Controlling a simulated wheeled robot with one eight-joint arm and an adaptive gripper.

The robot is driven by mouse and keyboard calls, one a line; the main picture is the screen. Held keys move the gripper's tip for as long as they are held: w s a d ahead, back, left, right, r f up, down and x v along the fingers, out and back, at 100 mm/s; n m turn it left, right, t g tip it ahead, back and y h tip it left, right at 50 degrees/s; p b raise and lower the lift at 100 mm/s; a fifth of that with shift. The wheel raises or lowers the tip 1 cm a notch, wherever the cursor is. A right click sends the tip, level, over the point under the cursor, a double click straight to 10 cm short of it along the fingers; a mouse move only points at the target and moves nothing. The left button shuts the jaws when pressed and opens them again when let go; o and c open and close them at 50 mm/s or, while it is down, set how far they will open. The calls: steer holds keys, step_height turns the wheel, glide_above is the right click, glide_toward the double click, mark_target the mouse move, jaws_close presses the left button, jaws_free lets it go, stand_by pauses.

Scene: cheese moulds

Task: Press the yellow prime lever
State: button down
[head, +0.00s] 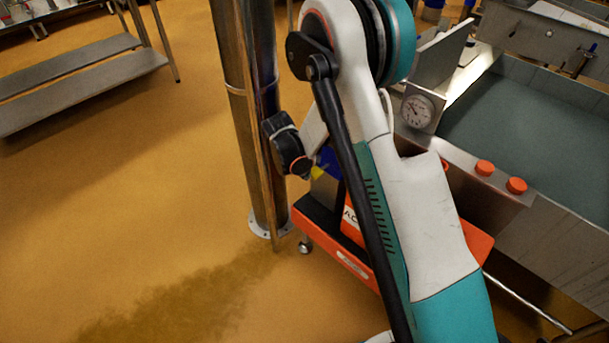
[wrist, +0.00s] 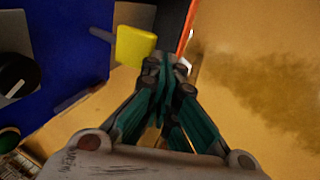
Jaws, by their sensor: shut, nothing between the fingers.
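The yellow prime lever (wrist: 135,46) shows as a square yellow paddle on a pale stem in the upper middle of the wrist view. The stem runs left over a blue panel (wrist: 62,62). My gripper (wrist: 167,68) is shut and empty, its fingertips just right of and below the paddle. I cannot tell whether they touch it. In the head view only a small bit of the yellow lever (head: 318,173) shows beside my arm. My fingers are not clear there.
A steel column (head: 250,110) stands left of my arm. A red-orange cart (head: 345,255) sits below. A steel vat (head: 550,115) with a dial gauge (head: 417,110) and orange knobs (head: 516,186) is on the right. The floor at left is clear up to a steel rack (head: 75,75).

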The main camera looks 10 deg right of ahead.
steer(key=a+p+v, duration=0.1)
steer(key=p+v, duration=0.2)
steer(key=v, duration=0.6)
steer(key=shift+s+f, duration=0.15)
steer(key=shift+s, duration=0.2)
steer(key=shift+a, duration=0.2)
